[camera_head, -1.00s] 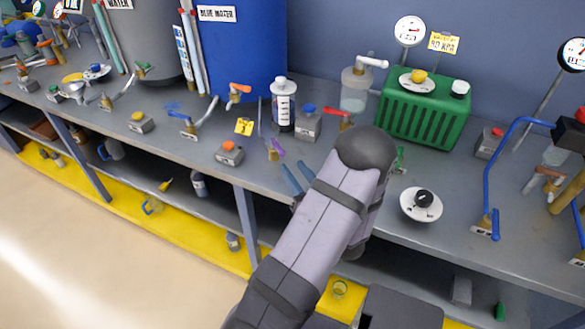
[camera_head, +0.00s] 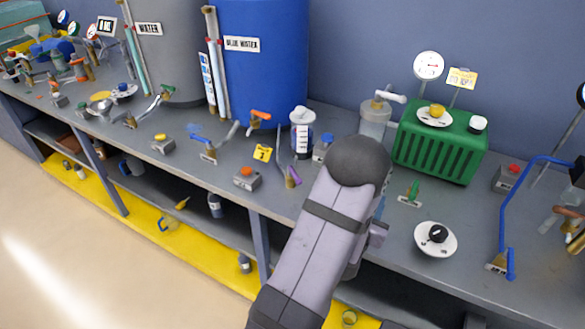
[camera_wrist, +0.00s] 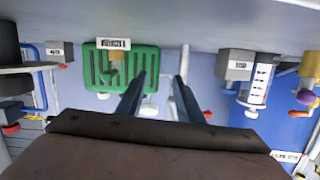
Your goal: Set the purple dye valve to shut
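The purple dye valve (camera_head: 294,173) is a small purple handle on a brass body near the front edge of the bench, just left of my arm in the head view. Its handle slants; I cannot tell its open or shut setting. In the wrist view a purple knob (camera_wrist: 305,97) shows at the far right edge, apart from the fingers. My gripper (camera_wrist: 161,73) is open, with two dark fingers spread and nothing between them. In the head view my arm hides the gripper.
A green ribbed unit (camera_head: 440,142) and a white dial (camera_head: 435,239) are to the right. A blue tank (camera_head: 265,60) stands behind.

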